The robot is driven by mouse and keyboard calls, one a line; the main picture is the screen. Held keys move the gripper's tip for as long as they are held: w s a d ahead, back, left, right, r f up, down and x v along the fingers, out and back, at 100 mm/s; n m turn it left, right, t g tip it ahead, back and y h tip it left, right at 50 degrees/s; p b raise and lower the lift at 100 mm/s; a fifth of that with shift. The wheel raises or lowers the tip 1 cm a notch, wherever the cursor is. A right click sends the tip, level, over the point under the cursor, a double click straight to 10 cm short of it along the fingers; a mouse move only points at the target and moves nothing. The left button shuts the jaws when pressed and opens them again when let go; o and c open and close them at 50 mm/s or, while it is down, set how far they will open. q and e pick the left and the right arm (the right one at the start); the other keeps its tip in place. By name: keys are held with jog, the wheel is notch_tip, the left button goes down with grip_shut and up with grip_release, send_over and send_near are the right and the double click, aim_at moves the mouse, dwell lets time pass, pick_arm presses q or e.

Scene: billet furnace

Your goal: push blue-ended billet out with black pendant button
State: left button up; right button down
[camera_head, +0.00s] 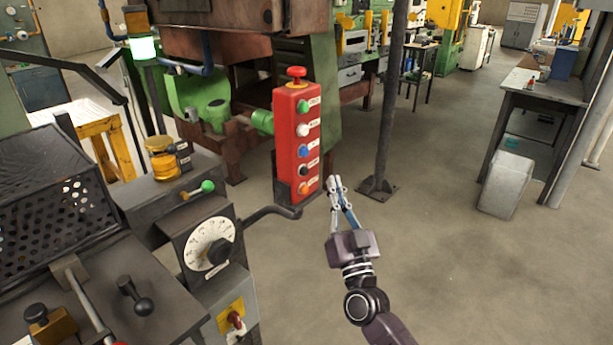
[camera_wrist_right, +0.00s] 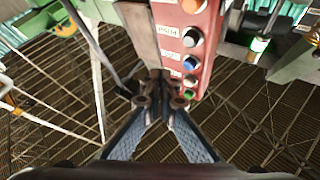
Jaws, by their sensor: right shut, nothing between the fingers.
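The red pendant box (camera_head: 297,140) stands upright in a dark holder, with a red mushroom button on top. Its face carries a column of green, white, blue, black and orange buttons. The black button (camera_head: 303,171) is second from the bottom, above the orange one. The pendant also shows upside down in the right wrist view, with the black button (camera_wrist_right: 191,37) below the orange one. My right gripper (camera_head: 334,183) is shut and empty, just right of the pendant's lower end. Its fingertips (camera_wrist_right: 161,90) appear apart from the black button. No blue-ended billet shows. My left gripper is out of view.
A bent dark arm (camera_head: 270,212) carries the pendant from the console with a white dial (camera_head: 210,244). A dark post (camera_head: 388,110) stands behind my right gripper. A workbench (camera_head: 540,88) and a grey bin (camera_head: 506,184) stand at right. The floor between is clear.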

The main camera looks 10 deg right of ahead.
aim_at(304, 171)
jog(key=shift+w+a+b, duration=0.3)
jog(key=shift+w+a, duration=0.45)
jog(key=shift+w, duration=0.2)
jog(key=shift+w+a+b, duration=0.25)
jog(key=shift+w+a, duration=0.5)
jog(key=shift+w, duration=0.2)
jog(key=shift+w, duration=0.1)
jog(key=shift+w+a, duration=0.25)
jog(key=shift+w+a, duration=0.3)
jog(key=shift+w, duration=0.05)
dwell(1.0)
jog(key=shift+s+d+p, duration=0.35)
jog(key=shift+s+d, duration=0.2)
jog(key=shift+s, duration=0.2)
